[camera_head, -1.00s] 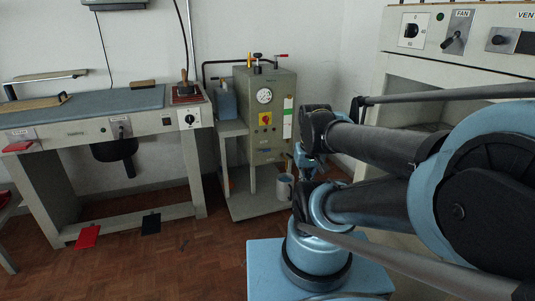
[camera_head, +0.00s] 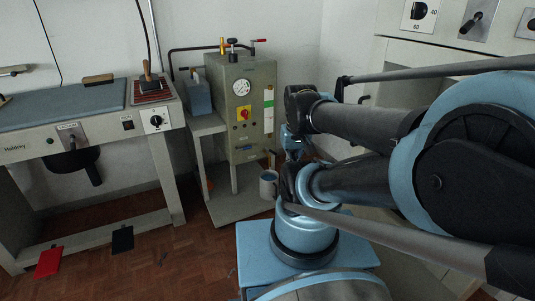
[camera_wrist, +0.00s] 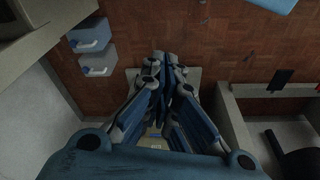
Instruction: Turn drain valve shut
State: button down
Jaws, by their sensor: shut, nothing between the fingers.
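The grey-green boiler (camera_head: 242,128) with a round gauge and a red-and-yellow switch stands on a low stand in the head view. A light bucket (camera_head: 268,185) is at its lower right. A red-tipped lever (camera_head: 259,41), a black knob (camera_head: 232,43) and a yellow handle (camera_head: 222,46) sit on the boiler's top. My gripper (camera_wrist: 165,60) is shut and empty in the wrist view, above the floor. In the head view I cannot make out its fingers.
A pressing table (camera_head: 70,108) with a blue-grey top stands left of the boiler. A blue container (camera_head: 197,97) is on the stand. Red (camera_head: 49,262) and black (camera_head: 122,239) pedals lie near the floor. A control panel cabinet (camera_head: 450,45) is at right. Open floor lies in front.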

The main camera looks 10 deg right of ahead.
aim_at(267, 151)
jog(key=w+r+m, duration=0.3)
jog(key=w+r, duration=0.3)
jog(key=w, duration=0.6)
jog(key=w+f+m+h, duration=0.1)
jog(key=w+m+h, duration=0.15)
jog(key=w, duration=1.45)
jog(key=w+a+f+m, duration=0.3)
jog(key=w+f, duration=0.9)
jog(key=w+a+f+m, duration=0.3)
jog(key=w+f+m, duration=0.1)
jog(key=w+f, duration=0.75)
jog(key=shift+h, duration=0.25)
jog(key=shift+w+d+f, duration=0.6)
jog(key=shift+d+f, duration=0.4)
jog(key=shift+f, duration=0.8)
jog(key=shift+w+d+f, duration=0.65)
jog(key=shift+d+f, duration=0.3)
jog(key=shift+f, duration=0.9)
jog(key=shift+w+d+f, duration=0.6)
jog(key=shift+d+f, duration=0.4)
jog(key=shift+f, duration=0.8)
